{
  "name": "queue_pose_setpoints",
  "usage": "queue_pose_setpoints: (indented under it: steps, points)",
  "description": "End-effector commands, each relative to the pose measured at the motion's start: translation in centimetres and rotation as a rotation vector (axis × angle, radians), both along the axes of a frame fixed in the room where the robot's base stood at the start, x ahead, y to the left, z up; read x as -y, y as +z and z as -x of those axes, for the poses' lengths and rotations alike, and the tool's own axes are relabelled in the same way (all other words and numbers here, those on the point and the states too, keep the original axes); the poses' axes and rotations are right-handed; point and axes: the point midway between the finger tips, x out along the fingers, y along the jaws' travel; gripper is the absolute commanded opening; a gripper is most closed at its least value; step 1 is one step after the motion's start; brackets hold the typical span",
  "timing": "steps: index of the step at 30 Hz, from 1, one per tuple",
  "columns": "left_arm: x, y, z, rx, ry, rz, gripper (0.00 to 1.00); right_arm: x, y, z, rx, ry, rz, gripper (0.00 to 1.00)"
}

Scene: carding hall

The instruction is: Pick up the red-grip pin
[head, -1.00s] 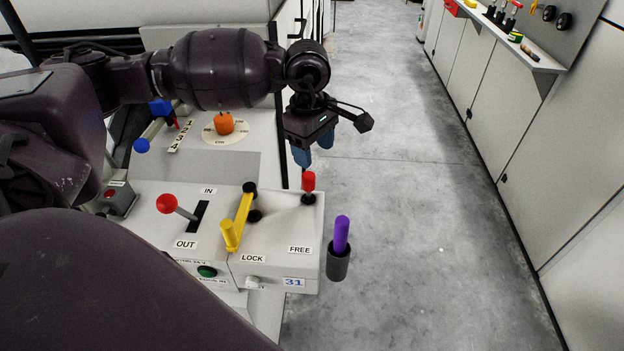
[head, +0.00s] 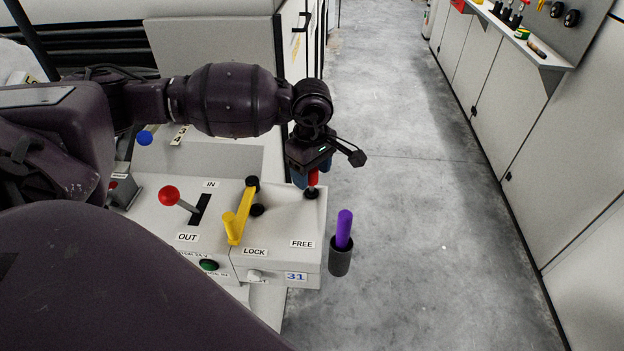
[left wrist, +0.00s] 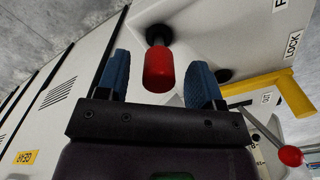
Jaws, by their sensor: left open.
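The red-grip pin (head: 313,178) stands upright in a black collar near the far right corner of the white control box (head: 290,225). In the left wrist view the red grip (left wrist: 159,70) shows between the two blue finger pads, with a gap on each side. My left gripper (head: 312,172) is open, pointing down over the pin, and its fingers partly hide the grip in the head view. In the left wrist view the gripper (left wrist: 162,82) is not touching the grip. My right gripper is not in view.
A yellow lever (head: 239,215) and a red-knobbed lever (head: 169,196) stand on the panel left of the pin. A purple-handled tool (head: 344,229) sits in a dark holder on the box's right side. Open floor (head: 420,250) lies to the right.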

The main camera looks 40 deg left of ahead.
Motion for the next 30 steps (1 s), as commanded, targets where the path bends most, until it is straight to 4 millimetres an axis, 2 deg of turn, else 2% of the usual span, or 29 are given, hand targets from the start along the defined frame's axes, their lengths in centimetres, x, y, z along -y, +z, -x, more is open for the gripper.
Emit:
queue_pose_setpoints:
  steps: [3, 6, 13, 24, 30]
  points:
    - [0.0, -1.9, 0.0, -0.002, -0.001, 0.001, 0.61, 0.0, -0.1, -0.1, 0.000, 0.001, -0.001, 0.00]
    - [0.0, -2.6, 0.0, -0.001, 0.000, 0.000, 0.61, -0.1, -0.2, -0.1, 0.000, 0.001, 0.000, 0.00]
    - [0.0, -2.7, -0.1, 0.001, 0.000, -0.001, 0.59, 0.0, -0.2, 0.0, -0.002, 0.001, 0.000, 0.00]
    - [0.0, -2.6, -0.1, 0.001, 0.000, 0.000, 0.03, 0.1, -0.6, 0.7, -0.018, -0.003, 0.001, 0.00]
    - [0.0, -2.6, -0.1, 0.002, 0.000, 0.000, 0.03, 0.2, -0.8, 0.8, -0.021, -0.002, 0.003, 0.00]
